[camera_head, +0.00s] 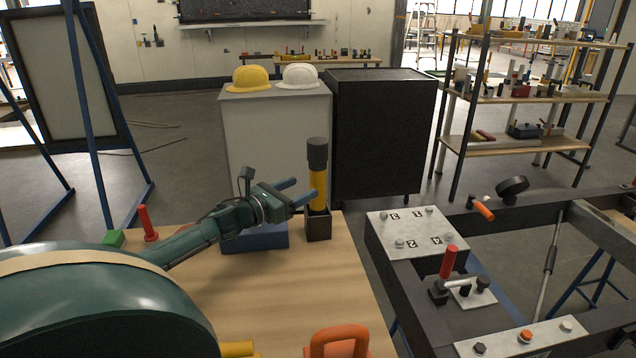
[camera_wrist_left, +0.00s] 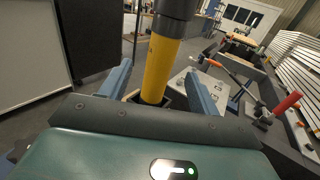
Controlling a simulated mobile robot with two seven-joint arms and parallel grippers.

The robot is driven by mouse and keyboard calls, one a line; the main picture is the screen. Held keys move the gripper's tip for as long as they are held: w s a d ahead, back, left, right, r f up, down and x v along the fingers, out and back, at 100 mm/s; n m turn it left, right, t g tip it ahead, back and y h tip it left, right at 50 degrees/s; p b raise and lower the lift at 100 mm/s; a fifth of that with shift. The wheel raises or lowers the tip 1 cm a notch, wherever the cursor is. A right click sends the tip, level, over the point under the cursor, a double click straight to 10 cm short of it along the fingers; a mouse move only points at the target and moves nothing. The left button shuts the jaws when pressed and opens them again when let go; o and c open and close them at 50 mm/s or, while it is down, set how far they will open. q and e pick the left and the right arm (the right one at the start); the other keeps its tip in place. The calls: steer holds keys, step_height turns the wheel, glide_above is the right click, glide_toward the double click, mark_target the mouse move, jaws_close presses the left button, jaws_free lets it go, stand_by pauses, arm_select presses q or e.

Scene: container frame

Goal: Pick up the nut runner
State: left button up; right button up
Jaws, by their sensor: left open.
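The nut runner (camera_head: 318,188) looks like an upright tool with a yellow body and a black top. It stands in a small dark holder (camera_head: 318,226) on the wooden table. My left gripper (camera_head: 304,187) is beside it, with its blue fingers open and pointing towards the yellow body. In the left wrist view the nut runner (camera_wrist_left: 160,68) appears in the gap between the open fingers (camera_wrist_left: 160,84). I cannot tell whether either finger touches it. The holder is mostly hidden there. My right gripper is not in view.
A blue block (camera_head: 255,238) lies under the left gripper. A red-handled tool (camera_head: 146,222), a green block (camera_head: 113,238) and an orange handle (camera_head: 338,341) are on the table (camera_head: 290,292). A dark metal frame (camera_head: 420,290) stands right. Cabinets with two helmets stand behind.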

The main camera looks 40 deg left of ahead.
mark_target(311, 181)
arm_select(q)
steer(key=shift+w+d+p, duration=0.2)
steer(key=shift+w, duration=1.5)
steer(key=shift+w+d+p, duration=0.15)
steer(key=shift+w+p, duration=0.05)
steer(key=shift+w, duration=1.45)
steer(key=shift+c, duration=0.2)
jaws_close()
steer(key=shift+r, duration=0.3)
